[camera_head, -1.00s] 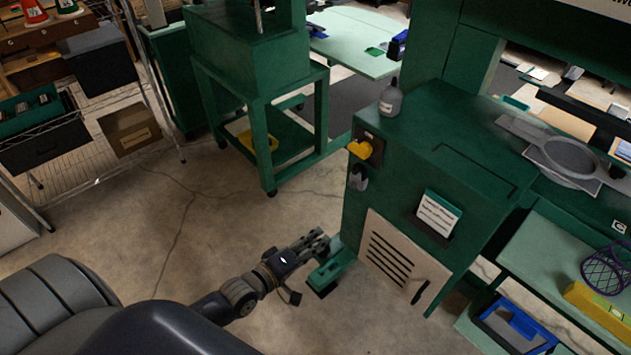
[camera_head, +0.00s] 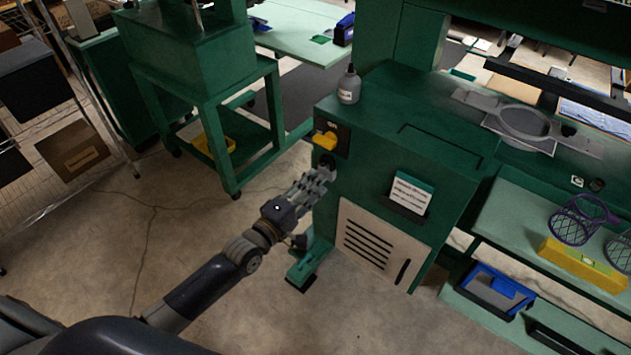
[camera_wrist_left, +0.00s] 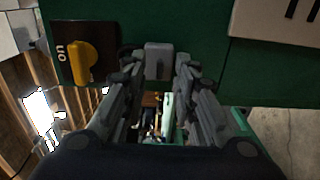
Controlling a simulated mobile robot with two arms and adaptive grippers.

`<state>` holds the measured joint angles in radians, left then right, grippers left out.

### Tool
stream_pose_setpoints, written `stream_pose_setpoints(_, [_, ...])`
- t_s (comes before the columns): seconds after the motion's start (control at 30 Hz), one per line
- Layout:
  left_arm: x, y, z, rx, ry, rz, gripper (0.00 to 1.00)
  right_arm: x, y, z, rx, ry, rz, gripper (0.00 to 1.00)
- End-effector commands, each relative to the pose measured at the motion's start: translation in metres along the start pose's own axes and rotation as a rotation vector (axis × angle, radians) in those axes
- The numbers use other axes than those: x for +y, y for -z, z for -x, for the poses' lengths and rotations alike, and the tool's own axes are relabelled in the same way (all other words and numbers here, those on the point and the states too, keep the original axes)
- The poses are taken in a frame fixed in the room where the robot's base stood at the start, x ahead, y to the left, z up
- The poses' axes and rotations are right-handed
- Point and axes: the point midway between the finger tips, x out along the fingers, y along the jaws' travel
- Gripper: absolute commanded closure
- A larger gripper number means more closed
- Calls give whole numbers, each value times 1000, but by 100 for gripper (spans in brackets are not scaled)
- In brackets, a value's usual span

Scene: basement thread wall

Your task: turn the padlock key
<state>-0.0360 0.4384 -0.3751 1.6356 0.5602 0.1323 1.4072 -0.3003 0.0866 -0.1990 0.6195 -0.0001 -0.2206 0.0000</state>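The grey padlock (camera_wrist_left: 158,60) sits on the green cabinet's front, below the yellow switch (camera_head: 325,140). In the left wrist view it lies between the tips of my left gripper (camera_wrist_left: 156,72), one finger on each side. I cannot tell whether the fingers touch it. In the head view my left gripper (camera_head: 324,179) reaches up to the cabinet front from the left and largely hides the padlock. The fingers are apart. No key can be made out. My right gripper is not in view.
The green cabinet (camera_head: 345,190) carries a bottle (camera_head: 349,86) on top, a label card (camera_head: 410,193) and a vent panel (camera_head: 372,243) on its front. A green foot pedal (camera_head: 308,265) juts out at its base. A green wheeled stand (camera_head: 212,130) is behind left. The floor left is clear.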

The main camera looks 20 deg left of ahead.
Motion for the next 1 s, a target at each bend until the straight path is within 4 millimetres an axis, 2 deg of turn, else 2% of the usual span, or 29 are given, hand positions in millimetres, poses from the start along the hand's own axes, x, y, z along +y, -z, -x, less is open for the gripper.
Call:
stream_pose_setpoints(0.17, [0, 0, -12, 0, 0, 1, 73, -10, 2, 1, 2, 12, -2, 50])
stream_pose_setpoints(0.47, [0, 0, -13, -1, 0, 0, 73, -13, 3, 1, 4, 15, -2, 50])
stream_pose_setpoints(0.57, [0, 0, -13, -1, 0, 0, 96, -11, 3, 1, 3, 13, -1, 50])
stream_pose_setpoints(0.6, [0, 0, -13, -1, 0, 0, 100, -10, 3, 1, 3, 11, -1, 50])
stream_pose_setpoints(1.0, [0, 0, -13, 0, 1, -24, 100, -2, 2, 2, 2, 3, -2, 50])
